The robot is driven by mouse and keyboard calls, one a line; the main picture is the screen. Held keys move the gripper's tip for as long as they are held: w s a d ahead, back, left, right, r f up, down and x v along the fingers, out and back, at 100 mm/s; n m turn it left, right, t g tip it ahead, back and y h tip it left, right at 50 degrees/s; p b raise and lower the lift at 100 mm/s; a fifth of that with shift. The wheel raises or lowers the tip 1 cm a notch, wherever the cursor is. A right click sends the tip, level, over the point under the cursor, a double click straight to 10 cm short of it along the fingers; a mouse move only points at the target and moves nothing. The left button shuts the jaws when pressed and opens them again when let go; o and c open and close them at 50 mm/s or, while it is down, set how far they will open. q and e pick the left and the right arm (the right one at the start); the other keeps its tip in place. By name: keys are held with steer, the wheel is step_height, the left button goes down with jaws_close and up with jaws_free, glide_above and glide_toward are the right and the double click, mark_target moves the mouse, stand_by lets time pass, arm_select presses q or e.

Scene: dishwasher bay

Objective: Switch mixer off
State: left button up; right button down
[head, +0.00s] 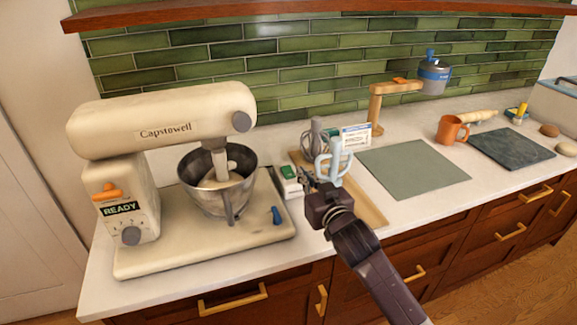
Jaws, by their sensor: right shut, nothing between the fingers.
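The cream stand mixer (165,118), marked "Capstowell", stands at the left on the white counter, head lowered over a metal bowl (207,192). Its side carries an orange lever (107,193), a dark display reading "READY" (120,208) and a grey knob (131,236). A blue lever (276,215) sits on the base's right end, and a round grey knob (241,122) on the head. My right gripper (316,182) is right of the mixer, apart from it, shut and empty. Its fingertips are hard to make out against things behind. My left gripper is not in view.
A light blue looped item (333,158), a grey whisk-like tool (317,138) and a green-and-white box (290,180) crowd around the gripper. A wooden board (368,207) lies under my arm. A grey-green mat (413,168) and orange mug (449,130) are farther right.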

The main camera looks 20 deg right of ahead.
steer(key=p, duration=0.1)
glide_above(290, 174)
steer(key=s, duration=0.4)
steer(key=shift+w+d+f, duration=0.1)
steer(key=shift+f, duration=0.3)
steer(key=w, duration=0.3)
steer(key=shift+w+f+p, duration=0.2)
steer(key=shift+p, duration=0.2)
steer(key=f, duration=0.2)
steer(key=shift+w+f, duration=0.2)
steer(key=shift+f, duration=0.15)
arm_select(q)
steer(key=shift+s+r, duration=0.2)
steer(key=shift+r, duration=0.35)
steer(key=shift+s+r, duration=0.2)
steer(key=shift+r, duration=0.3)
arm_select(e)
steer(key=shift+w+f, duration=0.1)
steer(key=shift+f, duration=0.65)
